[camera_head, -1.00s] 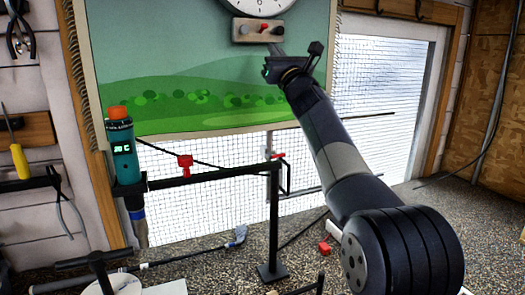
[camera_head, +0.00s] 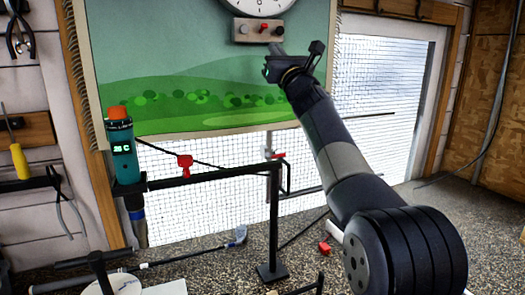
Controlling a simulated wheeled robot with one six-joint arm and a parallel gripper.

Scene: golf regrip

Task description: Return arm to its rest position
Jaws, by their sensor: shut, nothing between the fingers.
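My arm rises from the lower right of the head view and reaches up toward the painted green landscape hanging (camera_head: 200,85). My gripper (camera_head: 292,54) is at its upper end, in front of the hanging and just below the grey control box (camera_head: 258,31) with knobs and a red switch. The gripper is shut and holds nothing. I cannot tell how far it is from the box in depth.
A black stand (camera_head: 273,225) with a red clamp (camera_head: 184,165) stands left of my arm. A teal device with an orange cap (camera_head: 122,150) sits at the bar's left end. Tools hang at left.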

